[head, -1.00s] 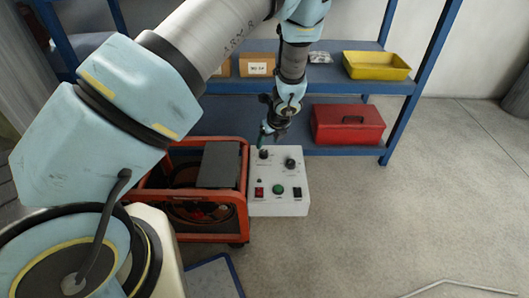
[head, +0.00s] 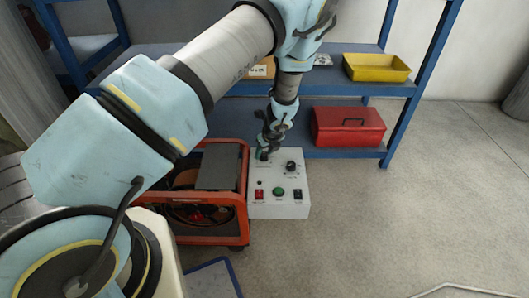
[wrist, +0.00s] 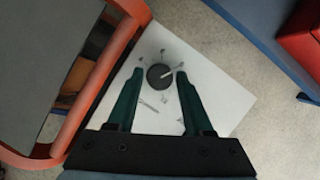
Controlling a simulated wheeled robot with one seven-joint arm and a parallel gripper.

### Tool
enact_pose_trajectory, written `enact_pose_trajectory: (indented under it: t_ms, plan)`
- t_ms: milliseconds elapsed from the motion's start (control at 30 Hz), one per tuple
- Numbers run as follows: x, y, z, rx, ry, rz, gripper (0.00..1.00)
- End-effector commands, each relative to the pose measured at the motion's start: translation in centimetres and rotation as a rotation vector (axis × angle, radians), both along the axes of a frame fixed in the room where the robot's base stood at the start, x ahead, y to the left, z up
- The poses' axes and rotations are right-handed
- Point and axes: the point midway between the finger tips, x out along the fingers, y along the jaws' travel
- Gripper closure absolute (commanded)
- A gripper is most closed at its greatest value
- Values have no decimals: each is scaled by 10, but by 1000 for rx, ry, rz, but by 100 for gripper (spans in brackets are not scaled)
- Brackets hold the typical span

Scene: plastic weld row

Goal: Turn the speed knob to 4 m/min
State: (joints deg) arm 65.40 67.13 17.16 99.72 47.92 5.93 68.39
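A white control box (head: 279,211) stands on the floor beside an orange-framed machine. One dark round knob (head: 291,166) shows at its upper right. My gripper (head: 264,152) is at the box's upper left and covers the knob there in the head view. In the wrist view a black knob (wrist: 155,80) with a pale pointer line lies between the two green fingers of my gripper (wrist: 160,71). The pointer slants to the lower right. The fingers are apart, with a gap on each side of the knob. The scale marks are too small to read.
The orange-framed machine (head: 205,240) stands close on the left of the box. A blue shelf (head: 345,152) behind holds a red toolbox (head: 348,127) and a yellow tray (head: 376,67). A red switch (head: 258,194), green button (head: 279,191) and black switch (head: 297,194) line the box's front.

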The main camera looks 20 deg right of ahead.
Motion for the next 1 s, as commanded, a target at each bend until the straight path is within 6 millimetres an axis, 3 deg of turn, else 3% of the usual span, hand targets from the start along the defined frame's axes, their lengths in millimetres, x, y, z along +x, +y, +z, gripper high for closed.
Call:
enact_pose_trajectory:
  t_ms: [67, 433, 1000]
  plan:
    - [0, 0, 0, 0, 0, 0, 59]
    - [0, 0, 0, 0, 0, 0, 100]
    - [0, -1, 1, -1, 1, 108, 100]
